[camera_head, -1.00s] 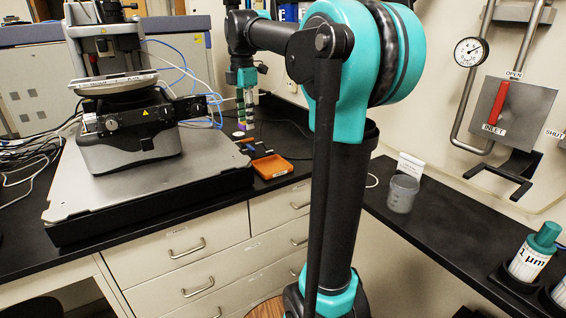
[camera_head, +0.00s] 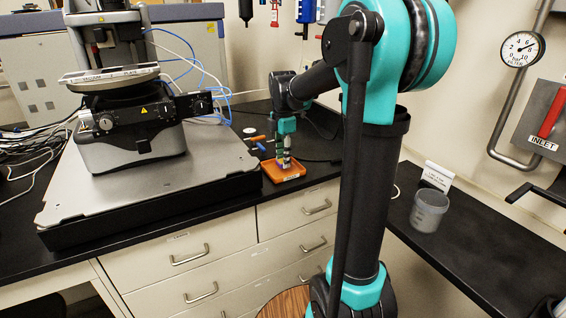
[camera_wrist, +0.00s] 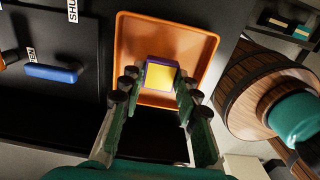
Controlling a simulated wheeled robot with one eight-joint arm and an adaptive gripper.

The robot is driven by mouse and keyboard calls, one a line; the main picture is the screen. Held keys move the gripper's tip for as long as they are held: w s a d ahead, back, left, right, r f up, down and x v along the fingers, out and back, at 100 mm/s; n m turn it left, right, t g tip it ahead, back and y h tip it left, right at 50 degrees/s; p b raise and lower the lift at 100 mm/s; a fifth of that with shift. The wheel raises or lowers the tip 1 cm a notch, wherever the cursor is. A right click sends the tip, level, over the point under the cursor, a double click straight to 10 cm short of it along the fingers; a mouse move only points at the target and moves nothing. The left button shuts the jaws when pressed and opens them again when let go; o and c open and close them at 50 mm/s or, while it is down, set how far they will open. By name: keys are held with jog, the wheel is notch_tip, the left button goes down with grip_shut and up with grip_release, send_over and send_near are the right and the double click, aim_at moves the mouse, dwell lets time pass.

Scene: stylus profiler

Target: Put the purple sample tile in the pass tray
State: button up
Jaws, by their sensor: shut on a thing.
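The sample tile (camera_wrist: 161,74) is a small block with a yellow face and purple edges. In the wrist view it sits between the fingertips of my gripper (camera_wrist: 158,88), which is shut on it. The orange tray (camera_wrist: 202,42) lies behind the tile in that view, and the tile overlaps its inside. In the head view my gripper (camera_head: 283,164) points down over the orange tray (camera_head: 291,175) on the black bench. I cannot tell whether the tile touches the tray floor. No label on the tray can be read.
The profiler (camera_head: 130,125) stands on a grey plate (camera_head: 70,195) left of the tray. A wooden barrel-like stool (camera_wrist: 250,85) is below the bench.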

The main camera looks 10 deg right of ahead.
jog(key=shift+f, duration=0.95)
jog(key=shift+f, duration=0.1)
jog(key=o, duration=0.9)
notch_tip(320, 180, up, 12)
jog(key=shift+r, duration=0.15)
